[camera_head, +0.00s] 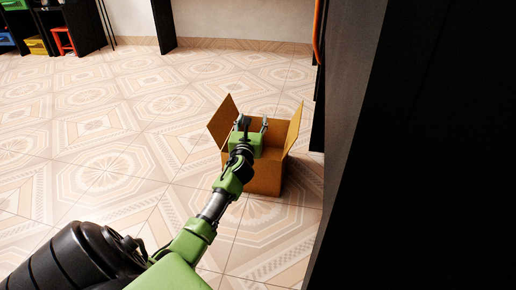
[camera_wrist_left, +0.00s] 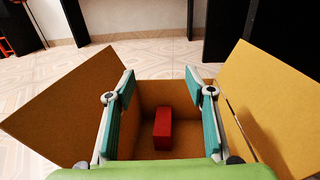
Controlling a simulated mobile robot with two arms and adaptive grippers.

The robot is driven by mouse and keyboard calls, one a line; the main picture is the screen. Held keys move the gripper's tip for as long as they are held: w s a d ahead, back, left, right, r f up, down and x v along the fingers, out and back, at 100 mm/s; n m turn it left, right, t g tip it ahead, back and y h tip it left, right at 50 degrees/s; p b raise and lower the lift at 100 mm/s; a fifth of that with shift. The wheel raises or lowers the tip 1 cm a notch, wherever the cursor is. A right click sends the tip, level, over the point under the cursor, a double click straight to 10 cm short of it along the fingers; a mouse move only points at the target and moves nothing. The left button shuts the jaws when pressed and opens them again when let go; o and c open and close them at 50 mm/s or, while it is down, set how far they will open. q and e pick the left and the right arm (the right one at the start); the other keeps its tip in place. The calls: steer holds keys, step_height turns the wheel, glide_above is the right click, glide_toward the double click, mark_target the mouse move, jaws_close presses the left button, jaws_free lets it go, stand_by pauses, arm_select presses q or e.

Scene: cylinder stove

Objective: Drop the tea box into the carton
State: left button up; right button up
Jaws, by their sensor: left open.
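The open cardboard carton (camera_head: 268,178) stands on the tiled floor with its side flaps raised. My left gripper (camera_head: 252,122) is over the carton's opening in the head view. In the left wrist view my left gripper (camera_wrist_left: 160,92) has its fingers spread wide with nothing between them. A red box (camera_wrist_left: 163,128), which looks like the tea box, lies inside the carton (camera_wrist_left: 185,95), below and apart from the fingertips. The red box is hidden in the head view. My right gripper is not in view.
A tall dark panel (camera_head: 430,150) stands close to the carton's right side. Dark shelves with coloured bins (camera_head: 36,46) stand at the far left. The tiled floor (camera_head: 100,130) left of the carton is clear.

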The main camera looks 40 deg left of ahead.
arm_select(q)
steer(key=v, duration=0.8)
steer(key=shift+s+d, duration=0.2)
